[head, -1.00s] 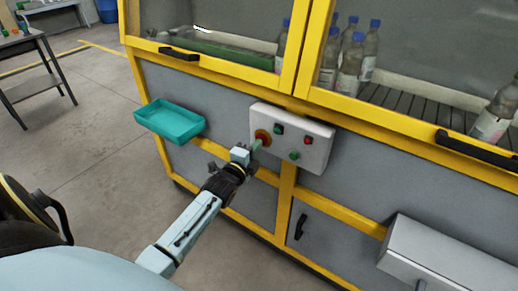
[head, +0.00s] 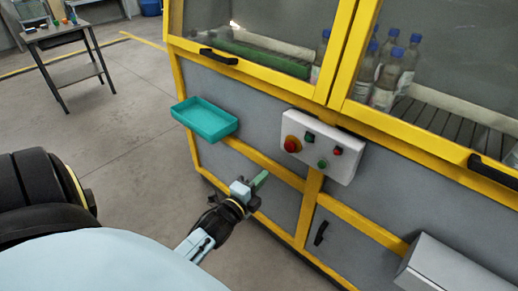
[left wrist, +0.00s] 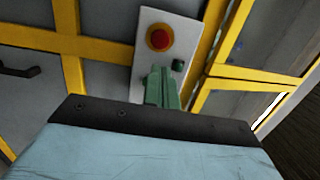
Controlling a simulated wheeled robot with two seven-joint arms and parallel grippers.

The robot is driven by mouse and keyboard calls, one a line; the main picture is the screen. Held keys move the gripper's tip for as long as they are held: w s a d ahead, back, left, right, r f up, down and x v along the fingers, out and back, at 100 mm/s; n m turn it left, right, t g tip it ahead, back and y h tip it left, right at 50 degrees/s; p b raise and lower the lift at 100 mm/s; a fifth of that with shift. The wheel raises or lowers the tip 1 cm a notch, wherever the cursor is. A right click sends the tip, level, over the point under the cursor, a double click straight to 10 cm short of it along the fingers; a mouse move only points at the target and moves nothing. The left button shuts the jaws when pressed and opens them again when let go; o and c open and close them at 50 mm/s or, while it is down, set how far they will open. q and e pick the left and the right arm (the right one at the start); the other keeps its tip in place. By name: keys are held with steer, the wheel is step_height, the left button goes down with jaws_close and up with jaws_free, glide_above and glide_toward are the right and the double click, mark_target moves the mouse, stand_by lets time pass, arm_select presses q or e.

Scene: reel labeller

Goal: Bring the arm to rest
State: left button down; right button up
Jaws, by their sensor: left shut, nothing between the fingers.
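My left gripper (head: 259,181) has green fingers, shut with nothing between them. In the head view it is below and left of the white control box, clear of it. Its fingers (left wrist: 162,88) also show in the left wrist view, in front of the box's lower part. The mushroom button (left wrist: 159,39) is uncovered in the wrist view. My right gripper is not in view.
A yellow-framed machine (head: 265,165) with grey panels fills the right. A teal tray (head: 206,135) juts from its front, left of the control box. Bottles (head: 388,85) stand behind its window. A grey box (head: 440,268) sticks out at lower right.

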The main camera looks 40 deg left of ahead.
arm_select(q)
steer(key=shift+s, duration=0.3)
stand_by(0.4)
steer(key=s+d+f+n+g+h, duration=0.1)
steer(key=s+d+f+n+g, duration=0.2)
steer(key=f, duration=0.6)
steer(key=s+d+f+n+g, duration=0.1)
steer(key=s+f+n+g, duration=0.15)
steer(key=s+f, duration=0.55)
steer(key=s+d+f+n+g+h, duration=0.1)
steer(key=s+d+f+n+g, duration=0.15)
steer(key=f, duration=0.85)
steer(key=s+d+f+n+g, duration=0.1)
steer(key=s+f+n+g, duration=0.1)
steer(key=s, duration=0.6)
steer(key=s+d+f+n+g, duration=0.1)
steer(key=s+f+n+g, duration=0.1)
steer(key=s+f+g, duration=0.2)
steer(key=s+f+n+g, duration=0.2)
steer(key=s+f, duration=0.5)
steer(key=s, duration=0.6)
steer(key=shift+s+d+f+g, duration=0.15)
steer(key=shift+d+f+g, duration=0.1)
steer(key=shift+d+g, duration=0.25)
steer(key=shift+a, duration=0.15)
